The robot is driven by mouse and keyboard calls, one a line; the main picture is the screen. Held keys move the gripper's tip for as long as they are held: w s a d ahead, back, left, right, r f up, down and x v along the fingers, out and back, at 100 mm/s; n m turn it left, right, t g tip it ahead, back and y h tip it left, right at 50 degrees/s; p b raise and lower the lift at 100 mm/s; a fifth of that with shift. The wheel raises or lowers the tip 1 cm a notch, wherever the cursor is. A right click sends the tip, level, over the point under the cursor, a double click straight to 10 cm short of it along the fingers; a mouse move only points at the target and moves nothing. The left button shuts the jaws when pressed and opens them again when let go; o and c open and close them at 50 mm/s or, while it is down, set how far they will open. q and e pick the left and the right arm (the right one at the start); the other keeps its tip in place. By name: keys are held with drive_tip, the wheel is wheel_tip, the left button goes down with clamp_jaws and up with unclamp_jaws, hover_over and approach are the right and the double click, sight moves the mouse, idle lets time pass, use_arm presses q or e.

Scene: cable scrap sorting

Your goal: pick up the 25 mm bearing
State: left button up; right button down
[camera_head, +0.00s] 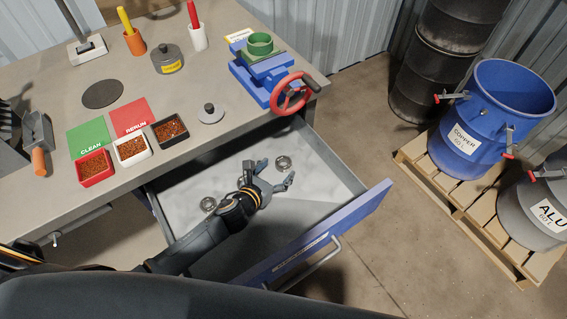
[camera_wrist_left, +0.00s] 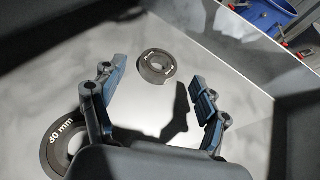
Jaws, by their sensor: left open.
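Two ring-shaped metal bearings lie in the open drawer (camera_head: 325,195). The far bearing (camera_head: 283,163) sits just beyond my left gripper (camera_head: 277,173); in the left wrist view this bearing (camera_wrist_left: 146,72) is ahead of the fingertips, and its marking is too small to read. The near bearing (camera_head: 208,204) lies left of my left wrist; in the left wrist view it is the ring marked "30 mm" (camera_wrist_left: 58,150), partly hidden by the left finger. My left gripper (camera_wrist_left: 151,80) is open and empty above the drawer floor. My right gripper is not in view.
The drawer's blue front (camera_head: 350,222) and side walls surround the gripper. The workbench (camera_head: 230,150) above holds a blue vise (camera_head: 262,75), red, white and black trays, and green and red mats. A blue copper drum (camera_head: 470,125) stands on a pallet at right.

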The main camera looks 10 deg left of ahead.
sight(284, 161)
use_arm(q)
drive_tip(key=x, duration=0.3)
drive_tip(key=shift+w+f, duration=0.1)
drive_tip(key=shift+w, duration=0.1)
drive_tip(key=shift+c, duration=0.2)
drive_tip(key=c, duration=1.3)
drive_tip(key=shift+o, duration=0.2)
